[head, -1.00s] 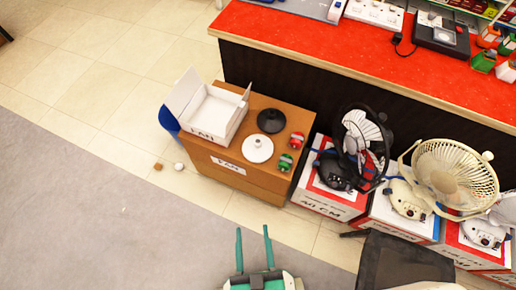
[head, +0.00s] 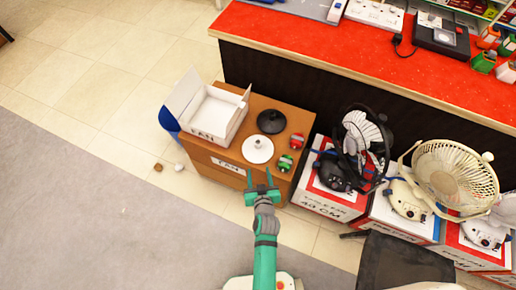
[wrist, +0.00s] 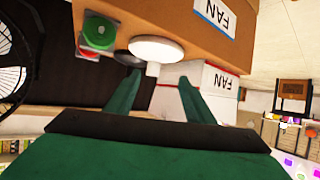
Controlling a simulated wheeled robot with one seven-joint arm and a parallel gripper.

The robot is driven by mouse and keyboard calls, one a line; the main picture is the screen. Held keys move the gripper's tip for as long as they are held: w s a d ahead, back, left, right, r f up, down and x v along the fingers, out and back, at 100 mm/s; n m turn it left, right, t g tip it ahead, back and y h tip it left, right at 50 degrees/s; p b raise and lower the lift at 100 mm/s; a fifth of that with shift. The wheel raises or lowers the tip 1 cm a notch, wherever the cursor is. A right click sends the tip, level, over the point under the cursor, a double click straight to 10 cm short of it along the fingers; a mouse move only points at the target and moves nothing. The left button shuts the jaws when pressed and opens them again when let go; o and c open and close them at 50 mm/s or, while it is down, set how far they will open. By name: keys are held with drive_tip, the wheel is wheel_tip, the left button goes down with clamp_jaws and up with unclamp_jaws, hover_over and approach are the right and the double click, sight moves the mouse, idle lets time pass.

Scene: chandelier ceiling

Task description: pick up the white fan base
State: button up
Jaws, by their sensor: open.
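The white fan base (head: 257,150) is a round white disc with a short upright stub. It stands on the wooden cabinet (head: 228,171), near its front edge. In the wrist view the white fan base (wrist: 157,49) shows just beyond and between the fingertips. My gripper (head: 262,180) is open and empty, with its green fingers pointing toward the cabinet top. In the head view it is at the cabinet's front edge, just below the white base and apart from it. The gripper's fingers also show in the wrist view (wrist: 158,92).
A black fan base (head: 271,121) stands behind the white one. Red-green items (head: 286,163) are to its right. An open white box (head: 215,115) is to its left. Boxed fans (head: 330,200) stand right of the cabinet. The grey floor (head: 100,220) at left is mostly clear.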

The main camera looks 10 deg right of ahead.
approach(258, 144)
drive_tip(key=shift+y, duration=0.4)
drive_tip(key=x, duration=0.4)
drive_tip(key=shift+w+d, duration=0.1)
drive_tip(key=shift+d, duration=0.05)
drive_tip(key=x, duration=0.5)
drive_tip(key=shift+d+f, duration=0.1)
drive_tip(key=shift+n, duration=0.3)
drive_tip(key=shift+f+x, duration=0.25)
drive_tip(key=shift+x, duration=2.75)
drive_tip(key=shift+r, duration=0.1)
drive_tip(key=shift+d, duration=0.1)
clamp_jaws()
